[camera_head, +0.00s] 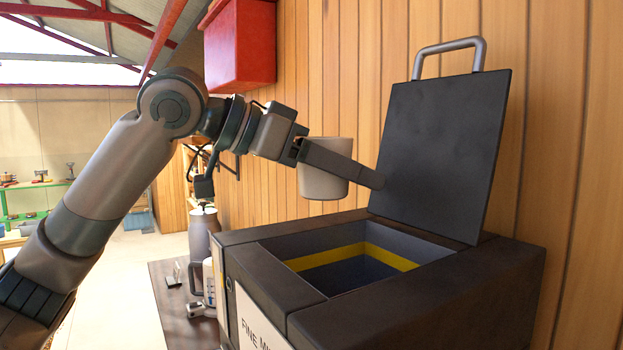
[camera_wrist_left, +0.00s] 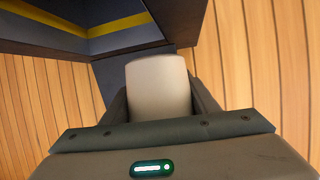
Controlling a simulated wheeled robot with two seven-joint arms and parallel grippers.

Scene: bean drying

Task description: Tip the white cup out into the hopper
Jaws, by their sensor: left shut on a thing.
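My left gripper (camera_head: 340,163) is shut on the white cup (camera_head: 322,181), with a finger across its near side. The cup is close to upright in the head view, held above the left back part of the hopper (camera_head: 400,249). The cup also fills the middle of the left wrist view (camera_wrist_left: 158,88), between the two fingers. Its inside is hidden. The hopper is a dark box with an open top, bluish inner walls and a yellow band. Its black lid (camera_head: 440,150) stands raised at the back. My right gripper is not in view.
A wood plank wall (camera_head: 335,60) stands behind the hopper. A red box (camera_head: 240,48) hangs on it above my left arm. A grey flask (camera_head: 199,240) and a white container stand left of the hopper on a dark surface (camera_head: 172,315).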

